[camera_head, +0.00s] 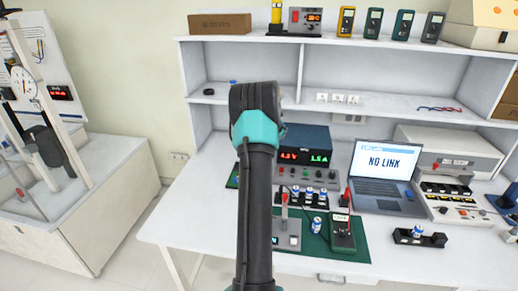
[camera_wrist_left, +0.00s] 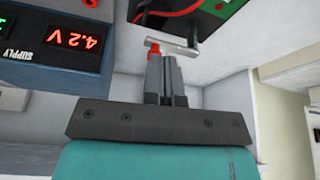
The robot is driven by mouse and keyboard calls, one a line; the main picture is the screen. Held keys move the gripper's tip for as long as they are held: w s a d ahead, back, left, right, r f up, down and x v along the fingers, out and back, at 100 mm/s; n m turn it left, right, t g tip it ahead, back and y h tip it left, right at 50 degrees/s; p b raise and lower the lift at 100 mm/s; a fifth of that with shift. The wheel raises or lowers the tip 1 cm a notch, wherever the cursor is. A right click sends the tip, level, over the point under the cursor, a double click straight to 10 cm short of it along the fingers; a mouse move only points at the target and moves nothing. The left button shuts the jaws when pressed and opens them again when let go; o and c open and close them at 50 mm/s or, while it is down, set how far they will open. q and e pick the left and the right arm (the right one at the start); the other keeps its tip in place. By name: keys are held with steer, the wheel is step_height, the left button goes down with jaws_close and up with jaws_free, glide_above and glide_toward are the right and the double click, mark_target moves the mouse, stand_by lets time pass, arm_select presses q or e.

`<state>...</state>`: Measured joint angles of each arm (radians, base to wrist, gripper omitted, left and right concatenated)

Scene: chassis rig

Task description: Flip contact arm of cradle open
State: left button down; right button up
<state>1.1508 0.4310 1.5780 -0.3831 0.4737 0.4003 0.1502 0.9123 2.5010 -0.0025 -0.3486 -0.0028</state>
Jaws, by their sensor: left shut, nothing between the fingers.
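The cradle (camera_wrist_left: 182,18) is at the top of the left wrist view, a dark holder on a green board with a red wire. Its contact arm (camera_wrist_left: 172,46) is a silver bar with a red knob (camera_wrist_left: 154,50). My left gripper (camera_wrist_left: 166,58) is shut and empty. Its fingertips are right at the bar, beside the red knob; whether they touch I cannot tell. In the head view a green board edge (camera_head: 232,180) shows left of my arm; my arm and its teal joint hide the rest and the gripper. My right gripper is not in view.
The power supply (camera_head: 304,150) stands close by, also in the left wrist view (camera_wrist_left: 50,45). A green mat (camera_head: 318,247) with a multimeter (camera_head: 342,234) lies in front. A laptop (camera_head: 382,175) reads NO LINK. A battery holder (camera_head: 420,237) is at right. Shelves (camera_head: 375,105) stand behind.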

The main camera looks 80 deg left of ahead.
arm_select(q)
steer(key=w+a+f, duration=0.1)
steer(key=a+f, duration=0.3)
steer(key=a, duration=0.1)
steer(key=shift+w+a+f, duration=0.25)
steer(key=shift+w+f, duration=0.05)
steer(key=shift+f, duration=0.05)
steer(key=shift+s+a, duration=0.1)
stand_by(0.4)
